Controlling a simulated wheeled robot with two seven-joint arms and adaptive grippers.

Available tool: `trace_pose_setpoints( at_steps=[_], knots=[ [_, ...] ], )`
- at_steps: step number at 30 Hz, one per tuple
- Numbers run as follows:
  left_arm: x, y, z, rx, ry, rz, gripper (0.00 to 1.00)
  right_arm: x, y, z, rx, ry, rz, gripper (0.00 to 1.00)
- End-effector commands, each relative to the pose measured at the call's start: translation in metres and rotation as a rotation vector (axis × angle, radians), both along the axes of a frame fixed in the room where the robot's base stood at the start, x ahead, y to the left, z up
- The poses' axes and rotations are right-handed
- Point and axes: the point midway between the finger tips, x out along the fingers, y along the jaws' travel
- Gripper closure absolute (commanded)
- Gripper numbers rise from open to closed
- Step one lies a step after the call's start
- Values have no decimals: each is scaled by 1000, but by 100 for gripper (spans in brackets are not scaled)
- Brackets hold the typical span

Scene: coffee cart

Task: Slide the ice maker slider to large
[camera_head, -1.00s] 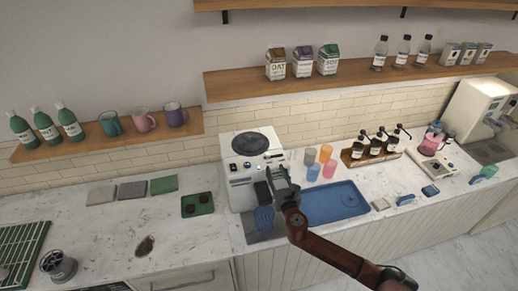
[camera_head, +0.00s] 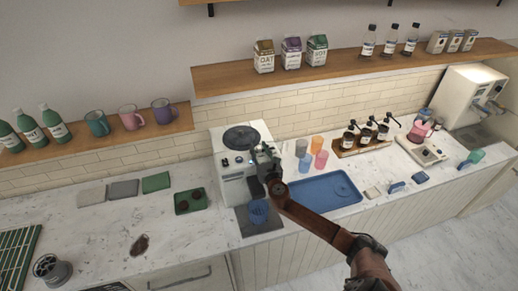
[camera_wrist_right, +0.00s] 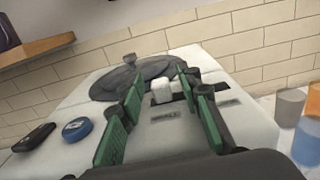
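The white ice maker (camera_head: 229,179) stands on the counter, with a round dark lid on top. In the right wrist view, its white slider knob (camera_wrist_right: 162,91) sits at the left part of a dark slot, above a label reading "SMALL" (camera_wrist_right: 165,115). Another label (camera_wrist_right: 229,103), too blurred to read, lies to the right. My right gripper (camera_wrist_right: 160,78) is open, with its green-padded fingers on either side of the knob; contact cannot be told. In the head view my right gripper (camera_head: 264,157) is at the ice maker's right front top. My left gripper is not in view.
A blue cup (camera_head: 259,211) stands below the ice maker's front. Colored cups (camera_head: 318,158) and a blue tray (camera_head: 322,191) lie to its right. A wooden shelf (camera_head: 225,85) runs above.

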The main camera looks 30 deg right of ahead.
Motion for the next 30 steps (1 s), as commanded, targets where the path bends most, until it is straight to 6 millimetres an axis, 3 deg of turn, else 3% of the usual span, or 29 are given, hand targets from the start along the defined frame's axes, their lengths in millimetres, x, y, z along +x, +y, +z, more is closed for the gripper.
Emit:
trace_pose_setpoints(
  at_steps=[7, 20, 30],
  knots=[
    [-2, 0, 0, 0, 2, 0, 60, 0, -1, 0, 1, 0, -1, 70],
    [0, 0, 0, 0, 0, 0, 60, -1, -1, 0, 1, 0, -2, 99],
    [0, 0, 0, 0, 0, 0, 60, -1, -1, 0, 1, 0, -2, 100]
  ],
)
